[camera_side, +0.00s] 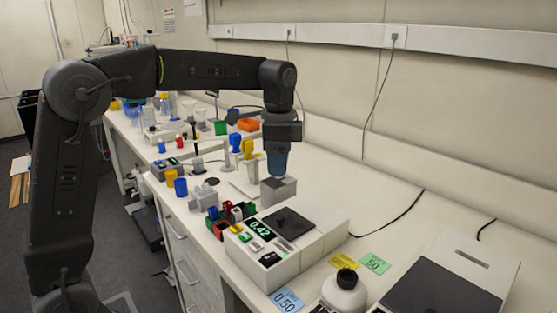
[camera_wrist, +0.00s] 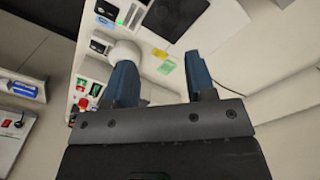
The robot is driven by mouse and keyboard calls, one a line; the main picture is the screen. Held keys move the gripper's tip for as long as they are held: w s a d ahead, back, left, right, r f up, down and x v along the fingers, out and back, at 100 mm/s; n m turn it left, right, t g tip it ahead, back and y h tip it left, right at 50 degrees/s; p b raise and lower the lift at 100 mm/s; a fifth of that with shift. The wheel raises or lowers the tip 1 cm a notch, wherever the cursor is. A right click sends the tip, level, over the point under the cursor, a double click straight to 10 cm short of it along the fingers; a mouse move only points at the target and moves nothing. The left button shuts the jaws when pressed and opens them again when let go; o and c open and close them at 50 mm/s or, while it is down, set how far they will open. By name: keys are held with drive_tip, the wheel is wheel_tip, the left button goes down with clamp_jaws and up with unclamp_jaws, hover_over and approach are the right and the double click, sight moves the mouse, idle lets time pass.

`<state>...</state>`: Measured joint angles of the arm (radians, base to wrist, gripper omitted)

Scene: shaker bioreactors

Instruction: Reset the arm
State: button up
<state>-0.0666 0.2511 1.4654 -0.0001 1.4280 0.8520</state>
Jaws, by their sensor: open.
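My gripper (camera_side: 277,160) hangs pointing down over the bench in the side view, just above a grey block (camera_side: 278,190). I cannot tell from this view whether its fingers touch the block. In the wrist view my gripper (camera_wrist: 163,85) shows two blue fingers spread apart. Nothing is seen held between them. My arm reaches across from the left with its forearm roughly level.
Coloured racks and labware crowd the bench behind.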

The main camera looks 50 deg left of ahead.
drive_tip(key=s+d+f+n+t, duration=0.1)
drive_tip(key=s+n, duration=0.3)
drive_tip(key=s, duration=0.7)
drive_tip(key=s+d+f+n+t, duration=0.2)
drive_tip(key=s+f+n+t, duration=0.1)
drive_tip(key=s, duration=0.8)
drive_tip(key=shift+s+n+t, duration=0.3)
drive_tip(key=shift+n+t, duration=0.5)
drive_tip(key=shift+n, duration=0.2)
